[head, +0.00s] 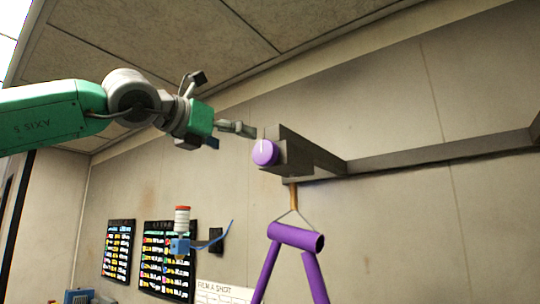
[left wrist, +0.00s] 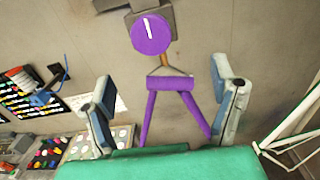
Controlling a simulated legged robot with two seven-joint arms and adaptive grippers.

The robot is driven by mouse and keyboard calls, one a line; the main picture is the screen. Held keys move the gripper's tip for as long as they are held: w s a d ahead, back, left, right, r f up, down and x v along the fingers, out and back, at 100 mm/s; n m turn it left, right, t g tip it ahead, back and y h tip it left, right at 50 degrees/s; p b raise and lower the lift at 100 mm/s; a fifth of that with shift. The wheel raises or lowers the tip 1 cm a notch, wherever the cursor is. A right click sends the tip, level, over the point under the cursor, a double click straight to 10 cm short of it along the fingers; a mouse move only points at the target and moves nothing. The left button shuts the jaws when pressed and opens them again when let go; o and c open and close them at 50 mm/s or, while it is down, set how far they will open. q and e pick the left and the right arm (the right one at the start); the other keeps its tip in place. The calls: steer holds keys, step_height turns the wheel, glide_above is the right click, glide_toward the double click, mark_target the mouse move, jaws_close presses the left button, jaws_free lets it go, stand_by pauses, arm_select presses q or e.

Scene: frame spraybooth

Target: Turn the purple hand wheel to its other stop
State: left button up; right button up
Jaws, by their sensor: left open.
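The purple hand wheel (head: 265,153) is a round knob with a white mark on its face, mounted at the near end of a dark beam. It also shows at the top middle of the left wrist view (left wrist: 151,35), its white mark near upright. My left gripper (head: 229,138) is left of the wheel in the head view, open and apart from it. In the left wrist view its two fingers (left wrist: 163,80) are spread wide with nothing held between them, and the wheel lies above them in the picture. My right gripper is not in view.
A purple frame (head: 296,236) hangs from the dark beam (head: 440,157) below the wheel. A blue and white spray device (head: 181,243) and dark colour charts (head: 168,262) are on the back wall. The air left of the wheel looks clear.

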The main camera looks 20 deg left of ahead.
mark_target(262, 151)
arm_select(q)
steer(key=p+x, duration=0.1)
steer(key=x, duration=0.3)
steer(key=p+x, duration=0.2)
steer(key=x, duration=0.3)
steer(key=p+x, duration=0.1)
steer(key=x, duration=0.3)
steer(key=shift+w+r+p, duration=0.3)
steer(key=shift+w, duration=0.1)
steer(key=shift+a+f, duration=0.1)
steer(key=shift+a, duration=1)
steer(key=c, duration=0.3)
steer(key=shift+a, duration=0.15)
steer(key=c, duration=0.7)
steer(key=shift+s+d, duration=0.15)
steer(key=shift+d, duration=0.1)
steer(key=shift+c, duration=1)
steer(key=shift+s+d, duration=0.1)
steer(key=shift+d, duration=0.25)
steer(key=shift+a, duration=0.1)
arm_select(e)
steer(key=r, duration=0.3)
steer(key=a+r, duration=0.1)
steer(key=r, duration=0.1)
